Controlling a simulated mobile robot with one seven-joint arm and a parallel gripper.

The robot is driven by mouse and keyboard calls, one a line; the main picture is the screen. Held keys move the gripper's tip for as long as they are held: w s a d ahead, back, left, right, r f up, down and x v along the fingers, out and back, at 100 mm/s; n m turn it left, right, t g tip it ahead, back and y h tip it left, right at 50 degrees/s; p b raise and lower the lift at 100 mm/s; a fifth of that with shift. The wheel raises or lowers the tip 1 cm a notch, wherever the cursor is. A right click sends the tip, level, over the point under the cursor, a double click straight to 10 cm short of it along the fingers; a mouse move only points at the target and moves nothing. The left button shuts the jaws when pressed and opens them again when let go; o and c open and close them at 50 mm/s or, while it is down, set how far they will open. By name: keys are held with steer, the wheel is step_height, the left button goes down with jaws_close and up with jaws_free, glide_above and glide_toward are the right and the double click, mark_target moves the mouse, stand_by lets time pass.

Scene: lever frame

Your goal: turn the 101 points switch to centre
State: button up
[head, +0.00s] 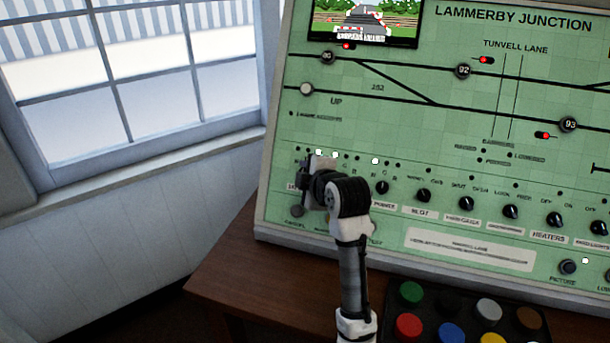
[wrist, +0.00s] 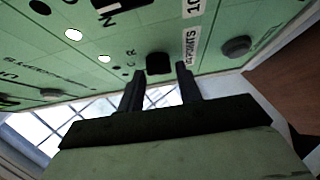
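The 101 points switch (wrist: 158,63) is a black knob on the green panel in the wrist view. A white label (wrist: 187,52), apparently reading points, lies beside it, and small letters, C and R among them, are on its other side. My gripper (wrist: 160,70) is open, its two dark fingers on either side of the knob with gaps showing. I cannot tell how deep the fingers reach or which way the knob points. In the head view my gripper (head: 312,180) is at the lower left of the panel and hides the switch.
A row of black knobs, such as this nearest one (head: 382,187), runs right along the panel (head: 400,130). A box of coloured buttons (head: 465,315) stands in front on the brown desk (head: 240,265). A window (head: 140,80) is at left.

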steer(key=shift+o, duration=1.2)
steer(key=shift+s, duration=0.1)
steer(key=b+v, duration=0.2)
steer(key=v, duration=1.1)
steer(key=shift+s+d, duration=0.15)
steer(key=shift+s, duration=0.15)
steer(key=shift+r, duration=0.1)
